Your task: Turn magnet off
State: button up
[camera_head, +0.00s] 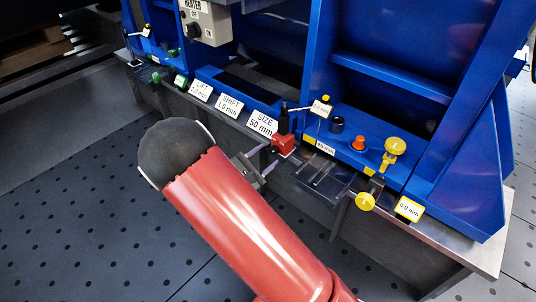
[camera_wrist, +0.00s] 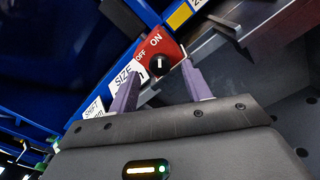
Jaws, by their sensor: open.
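The magnet switch is a small red box (camera_head: 284,144) at the front edge of the bench, beside the "SIZE 50 mm" label. In the wrist view the red box (camera_wrist: 161,55) shows a black round knob (camera_wrist: 159,65) with a white mark and the words OFF and ON. The mark looks closer to ON than to OFF, but it is small. My gripper (camera_head: 266,160) is right in front of the box. Its two purple fingers (camera_wrist: 159,83) are open, one on each side of the box's lower part in the wrist view, with nothing held. Whether they touch it cannot be told.
A blue machine frame (camera_head: 390,60) rises behind the bench. White labels such as SHIFT (camera_head: 230,106) line the edge. Yellow knobs (camera_head: 365,201), an orange knob (camera_head: 358,143) and a grey tray (camera_head: 325,180) are to the right. The dark floor (camera_head: 70,200) in front is clear.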

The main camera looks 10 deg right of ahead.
jog(key=v, duration=0.6)
jog(key=shift+p, duration=0.3)
jog(key=s+d+r+m+g+y, duration=0.5)
jog(key=s+r+m, duration=0.15)
jog(key=s, duration=0.25)
jog(key=s+d+r+m+g+y, duration=0.4)
jog(key=s+d+r+m+g, duration=0.15)
jog(key=s+m, duration=0.25)
jog(key=s+a+r+m+t+y, duration=0.3)
jog(key=s+r+m+t+y, duration=0.2)
jog(key=s+r+t+y, duration=0.15)
notch_tip(320, 180, up, 13)
jog(key=g+p, duration=0.1)
jog(key=p, duration=1.1)
jog(key=shift+a+f+h, duration=0.15)
jog(key=shift+f+h, duration=0.05)
jog(key=shift+h, duration=0.25)
